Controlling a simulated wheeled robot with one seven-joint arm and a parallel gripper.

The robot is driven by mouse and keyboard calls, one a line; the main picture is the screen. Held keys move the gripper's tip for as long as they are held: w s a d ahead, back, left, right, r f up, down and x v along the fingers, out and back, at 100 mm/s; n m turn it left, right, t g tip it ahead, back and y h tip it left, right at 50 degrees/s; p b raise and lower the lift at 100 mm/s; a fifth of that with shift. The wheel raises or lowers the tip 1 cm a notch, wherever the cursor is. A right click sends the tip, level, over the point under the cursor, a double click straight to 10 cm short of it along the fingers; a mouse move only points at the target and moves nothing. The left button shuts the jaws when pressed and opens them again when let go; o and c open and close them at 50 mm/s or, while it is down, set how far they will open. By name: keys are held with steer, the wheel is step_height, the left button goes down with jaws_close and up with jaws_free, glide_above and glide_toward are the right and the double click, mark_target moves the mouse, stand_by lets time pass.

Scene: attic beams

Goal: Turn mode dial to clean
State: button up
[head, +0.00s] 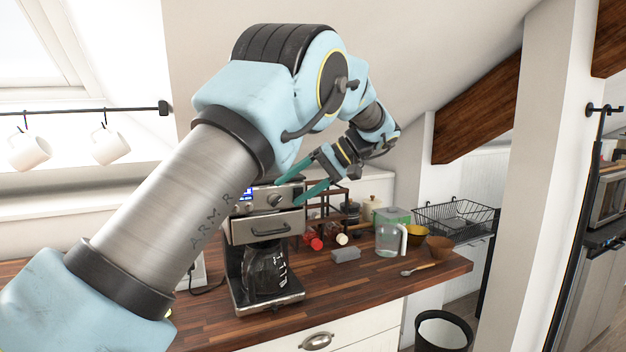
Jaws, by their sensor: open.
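The coffee machine (264,228) stands on the wooden counter, with a metal front, a drawer-like handle and a glass carafe (266,270) below. Its round mode dial (274,200) is on the upper front panel, to the right of a small lit blue display (247,193). The dial's setting is too small to read. My gripper (290,192) has two teal fingers, spread apart and empty, at the right of the upper panel. The fingertips are close to the dial, one above and one to its right. I cannot tell whether they touch it.
A grey block (346,255), a clear pitcher (388,240), a spoon (418,267), bowls and spice jars (313,241) stand right of the machine. A wire dish rack (455,217) is beyond. White mugs (108,147) hang from a rail. A bin (443,331) stands below the counter.

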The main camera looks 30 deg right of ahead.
steer(key=b+v, duration=0.1)
steer(key=v, duration=0.7)
steer(key=shift+s+d, duration=0.1)
stand_by(0.4)
